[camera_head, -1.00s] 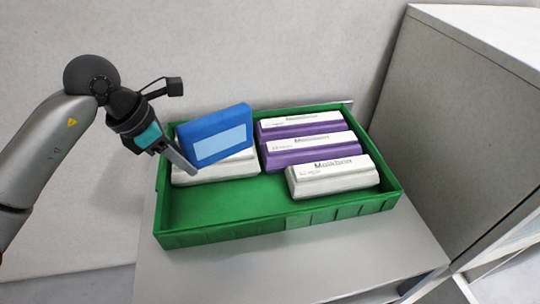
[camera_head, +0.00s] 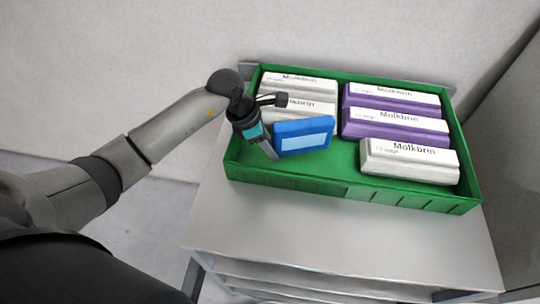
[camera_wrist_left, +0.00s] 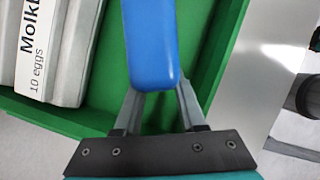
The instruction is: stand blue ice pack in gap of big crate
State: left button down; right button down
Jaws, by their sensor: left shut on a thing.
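The blue ice pack (camera_head: 303,135) with a light blue label is upright in my left gripper (camera_head: 272,152), over the front left part of the green crate (camera_head: 300,179). In the left wrist view the ice pack (camera_wrist_left: 151,45) sits between the two fingers of the gripper (camera_wrist_left: 158,95). The gap in the crate is the bare green floor at front left, below the pack. I cannot tell whether the pack touches the floor. My right gripper is not in view.
Two white egg boxes (camera_head: 298,84) stand behind the pack. Two purple-based boxes (camera_head: 392,96) and a white box (camera_head: 409,160) fill the right side. The crate is on a grey table (camera_head: 330,235); a grey cabinet (camera_head: 510,130) stands at right.

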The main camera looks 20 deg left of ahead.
aim_at(275, 164)
pick_arm(q)
jog(key=shift+f, duration=2.25)
jog(key=shift+f, duration=0.15)
jog(key=shift+c, duration=2.4)
grip_release()
jog(key=v, duration=1.2)
